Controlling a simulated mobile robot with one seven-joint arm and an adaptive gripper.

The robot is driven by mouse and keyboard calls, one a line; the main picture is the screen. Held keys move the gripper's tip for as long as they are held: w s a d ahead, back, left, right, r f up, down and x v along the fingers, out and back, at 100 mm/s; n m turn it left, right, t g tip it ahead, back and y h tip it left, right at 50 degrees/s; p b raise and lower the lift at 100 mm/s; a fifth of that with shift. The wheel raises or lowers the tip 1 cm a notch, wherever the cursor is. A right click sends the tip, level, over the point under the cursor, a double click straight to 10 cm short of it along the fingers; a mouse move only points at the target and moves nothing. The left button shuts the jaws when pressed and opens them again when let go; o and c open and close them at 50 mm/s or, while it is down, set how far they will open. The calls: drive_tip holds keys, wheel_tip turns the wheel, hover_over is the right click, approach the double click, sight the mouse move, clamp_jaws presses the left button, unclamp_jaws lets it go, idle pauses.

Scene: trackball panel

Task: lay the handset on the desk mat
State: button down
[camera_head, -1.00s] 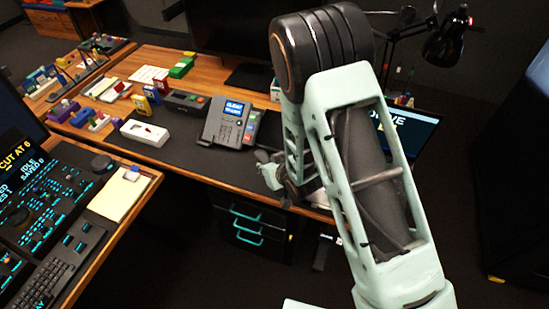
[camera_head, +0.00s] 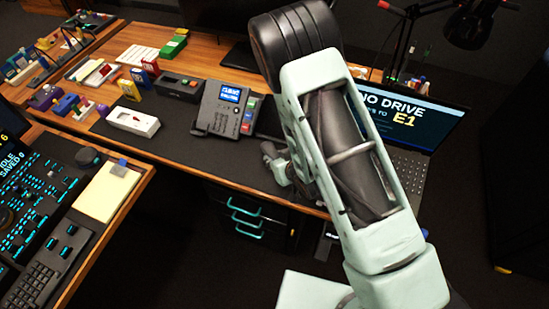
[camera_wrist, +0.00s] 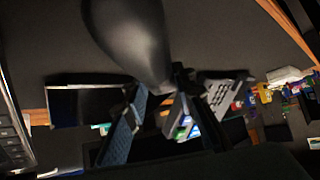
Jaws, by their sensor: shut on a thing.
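The handset (camera_wrist: 128,40) is a smooth black rounded shape, large and close at the top of the wrist view. My gripper (camera_wrist: 160,92) is shut on it, with a blue textured pad showing on one finger. The dark desk mat (camera_head: 185,145) lies along the front of the wooden desk. In the head view my gripper (camera_head: 275,160) is by the mat's front right part, largely hidden behind my arm. I cannot tell whether the handset touches the mat.
The desk phone (camera_head: 228,110) stands at the back of the mat, left of my gripper. A white box (camera_head: 133,122) and a dark box (camera_head: 180,87) are further left. A laptop (camera_head: 415,125) is on the right. The mat's middle front is clear.

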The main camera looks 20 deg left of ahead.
wheel_tip(320, 180, down, 2)
drive_tip(key=shift+f, duration=0.1)
drive_tip(key=shift+a, duration=0.1)
drive_tip(key=shift+b, duration=0.4)
drive_tip(key=c, duration=1.6)
unclamp_jaws()
drive_tip(key=shift+s+r+p, duration=0.1)
drive_tip(key=shift+r+p, duration=0.2)
drive_tip(key=shift+p, duration=0.05)
drive_tip(key=v, duration=0.9)
drive_tip(key=shift+s+r, duration=0.1)
drive_tip(key=shift+r, duration=0.05)
drive_tip(key=shift+s+d+r+p, duration=0.25)
drive_tip(key=shift+d+r+p, duration=0.15)
drive_tip(key=shift+p, duration=0.85)
drive_tip(key=s+p, duration=0.1)
drive_tip(key=p, duration=0.1)
drive_tip(key=shift+d+r+p, duration=0.3)
drive_tip(key=shift+r+p, duration=0.1)
